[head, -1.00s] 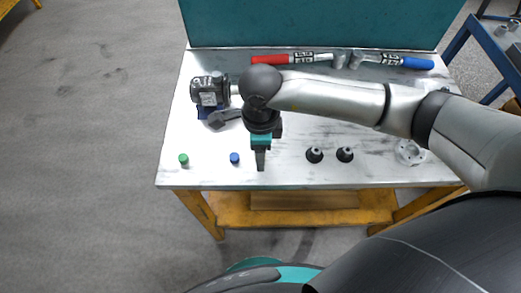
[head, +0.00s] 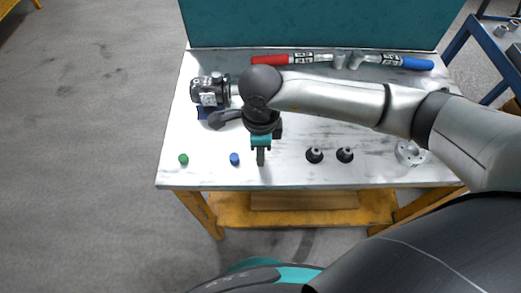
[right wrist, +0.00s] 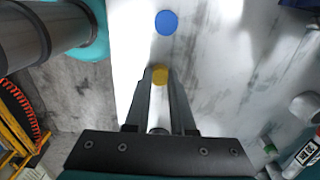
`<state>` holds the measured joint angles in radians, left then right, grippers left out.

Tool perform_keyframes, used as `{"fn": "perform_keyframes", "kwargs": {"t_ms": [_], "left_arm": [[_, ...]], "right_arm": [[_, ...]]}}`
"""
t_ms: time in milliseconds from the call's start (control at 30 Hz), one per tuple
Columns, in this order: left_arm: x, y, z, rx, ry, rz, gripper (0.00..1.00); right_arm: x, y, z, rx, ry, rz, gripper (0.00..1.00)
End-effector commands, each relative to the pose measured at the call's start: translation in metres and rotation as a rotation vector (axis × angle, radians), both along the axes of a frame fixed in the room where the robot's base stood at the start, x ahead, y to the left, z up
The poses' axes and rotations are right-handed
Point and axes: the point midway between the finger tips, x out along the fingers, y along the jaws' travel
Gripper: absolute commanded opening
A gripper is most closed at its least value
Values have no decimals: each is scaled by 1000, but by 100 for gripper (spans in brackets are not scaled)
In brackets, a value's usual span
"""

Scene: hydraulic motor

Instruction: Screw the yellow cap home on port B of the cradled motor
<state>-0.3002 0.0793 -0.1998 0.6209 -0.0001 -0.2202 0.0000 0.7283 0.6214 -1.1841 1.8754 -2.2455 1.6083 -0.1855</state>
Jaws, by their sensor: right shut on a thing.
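The dark grey motor (head: 212,90) sits in a blue cradle (head: 204,113) at the back left of the table. My right gripper (head: 261,158) points down near the table's front edge, in front and to the right of the motor. In the right wrist view my right gripper (right wrist: 160,78) is shut on the yellow cap (right wrist: 160,74), held between its fingertips. In the head view only a sliver of yellow shows there. Whether the cap touches the table is not clear. Port B cannot be made out. My left gripper is not in view.
A blue cap (head: 234,158) and a green cap (head: 183,159) stand left of my right gripper. Two black fittings (head: 314,155) and a pale flange (head: 409,153) stand to the right.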

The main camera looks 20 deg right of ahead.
Motion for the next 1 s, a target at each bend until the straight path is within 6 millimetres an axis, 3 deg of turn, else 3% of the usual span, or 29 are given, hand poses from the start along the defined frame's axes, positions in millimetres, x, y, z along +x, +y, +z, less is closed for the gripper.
{"fn": "perform_keyframes", "kwargs": {"t_ms": [267, 1000], "left_arm": [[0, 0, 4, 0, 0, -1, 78], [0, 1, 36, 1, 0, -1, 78]], "right_arm": [[0, 0, 5, 0, 0, 0, 0], [0, 0, 50, 0, 0, 1, 0]]}}
